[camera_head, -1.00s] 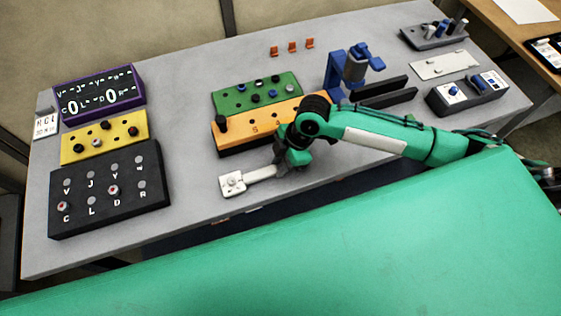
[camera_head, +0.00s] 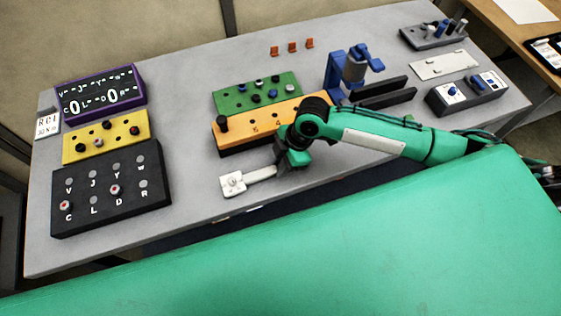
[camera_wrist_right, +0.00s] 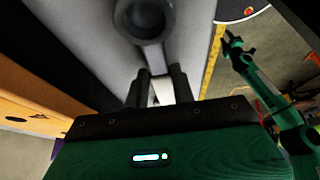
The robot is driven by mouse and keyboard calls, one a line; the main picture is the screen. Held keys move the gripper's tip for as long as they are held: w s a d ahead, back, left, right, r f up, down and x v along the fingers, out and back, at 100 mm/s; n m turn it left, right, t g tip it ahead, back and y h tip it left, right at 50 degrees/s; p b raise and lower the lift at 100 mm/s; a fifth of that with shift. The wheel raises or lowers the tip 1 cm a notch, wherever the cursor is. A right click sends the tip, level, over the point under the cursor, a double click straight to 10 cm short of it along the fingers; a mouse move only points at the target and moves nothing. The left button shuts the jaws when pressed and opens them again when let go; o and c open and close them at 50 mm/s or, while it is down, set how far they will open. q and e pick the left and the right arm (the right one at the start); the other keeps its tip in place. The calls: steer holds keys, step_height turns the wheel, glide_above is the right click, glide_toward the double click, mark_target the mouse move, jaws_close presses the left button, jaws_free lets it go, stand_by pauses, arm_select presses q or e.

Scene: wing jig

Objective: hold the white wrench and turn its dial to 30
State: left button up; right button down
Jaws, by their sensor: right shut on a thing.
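The white wrench (camera_head: 262,174) lies low over the table's front edge in the head view. Its square white head (camera_head: 232,184) points left and carries a small round feature; no dial number is readable. My right gripper (camera_head: 281,166) is at the right end of the white handle. In the right wrist view its two dark fingers (camera_wrist_right: 158,88) are shut on a pale strip, the wrench handle. A dark grey ring-shaped part (camera_wrist_right: 145,16) shows beyond the fingers; I cannot tell what it belongs to. My left arm's green end (camera_wrist_right: 236,52) shows at the right there, its jaws too small to read.
An orange block (camera_head: 262,126) and green knob panel (camera_head: 258,93) stand behind the wrench. A blue stand (camera_head: 336,75) is behind my right arm. A black lettered panel (camera_head: 110,190), yellow panel (camera_head: 105,137) and purple-framed display (camera_head: 100,92) are left. Grey table between is clear.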

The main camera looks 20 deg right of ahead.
steer(key=shift+f, duration=0.35)
steer(key=c, duration=1.1)
jaws_free()
steer(key=shift+b+v, duration=1.25)
steer(key=shift+v, duration=5.65)
steer(key=shift+a, duration=0.1)
